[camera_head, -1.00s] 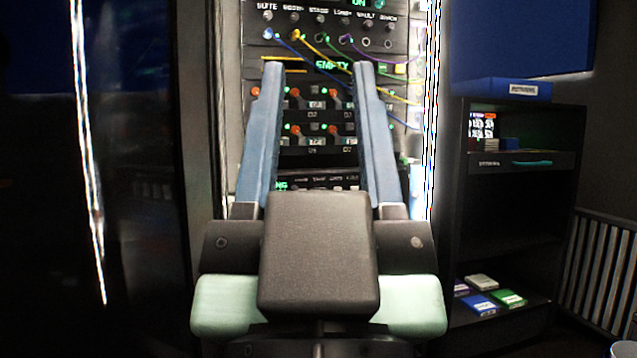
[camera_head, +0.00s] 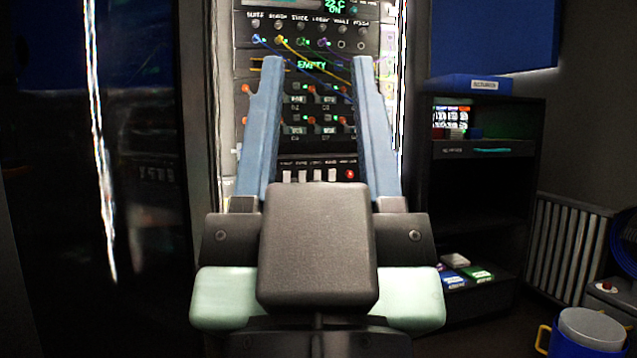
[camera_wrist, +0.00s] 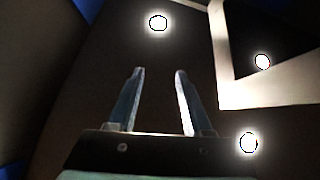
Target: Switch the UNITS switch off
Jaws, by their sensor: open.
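My gripper (camera_head: 314,75) is open and empty in the head view, its two long blue-grey fingers pointing up and away with a wide gap. Behind and between the fingers stands a tall panel (camera_head: 294,75) with patch cables, a green display reading EMPTY and rows of small red-handled switches. Several white switches sit in a row lower on the panel. The switch labels are too small to read, so I cannot tell which is UNITS. In the wrist view the open fingers (camera_wrist: 158,75) show against a dark surface with bright round lights, and no switch is visible there.
A black shelf unit (camera_head: 485,208) stands to the right, with a blue box (camera_head: 470,84) on top and small boxes low inside. A blue bin with a grey lid (camera_head: 590,328) and a yellow handle is at the bottom right. A radiator (camera_head: 567,245) is behind. Dark glossy surfaces fill the left.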

